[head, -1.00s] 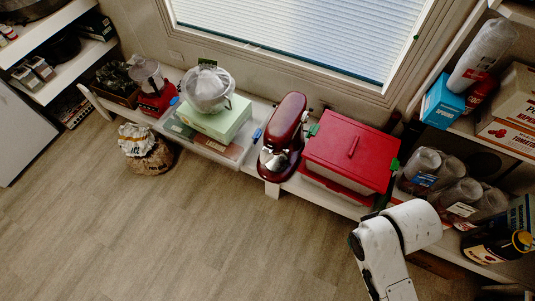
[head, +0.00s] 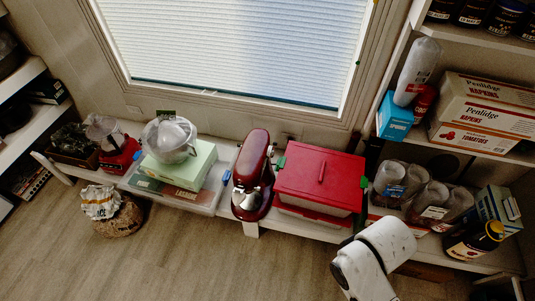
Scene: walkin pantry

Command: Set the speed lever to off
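A dark red stand mixer (head: 254,172) stands on the low white bench under the window, between a green box and a red-lidded bin. Its metal bowl area faces the front of the bench. The speed lever is too small to make out. My white arm shows at the lower right, in front of the bench and to the right of the mixer. My gripper is outside the view.
The red-lidded bin (head: 320,180) stands close on the mixer's right. A green box (head: 187,165) bearing a wrapped pot (head: 170,137) is on its left. Jars (head: 425,195) and a dark bottle (head: 474,240) are at right.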

